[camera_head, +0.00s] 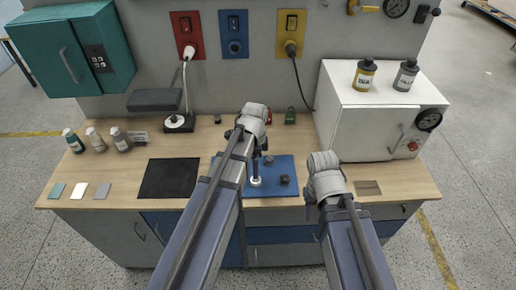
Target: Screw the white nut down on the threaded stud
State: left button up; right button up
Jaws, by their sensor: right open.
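A blue mat (277,166) lies on the wooden bench. A small white ring-like piece, which looks like the white nut (256,182), sits on the mat near its front. A dark upright part just above it may be the threaded stud or my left gripper's fingers; I cannot tell which. My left gripper (259,157) points down over the mat, close above the white nut, and its fingers are too small and dark to read. My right gripper (311,207) is open and low near the bench's front edge, right of the mat and apart from the nut.
A dark knob (285,180) stands on the mat's right. A black pad (168,178) lies to the left, with bottles (96,140) farther left. A white cabinet (355,130) stands at the back right. Bare bench lies between pad and mat.

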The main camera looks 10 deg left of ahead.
aim_at(256, 181)
pick_arm(q)
jog(key=shift+w, duration=0.25)
jog(key=shift+s+f+b, duration=0.1)
jog(key=shift+f+b, duration=0.1)
jog(key=shift+b, duration=0.1)
notch_tip(256, 181, down, 8)
jog(key=b, duration=0.7)
jog(key=shift+r+b, duration=0.2)
jog(key=shift+b, duration=0.1)
jog(key=shift+c, duration=0.2)
grip_shut()
jog(key=m, duration=1.3)
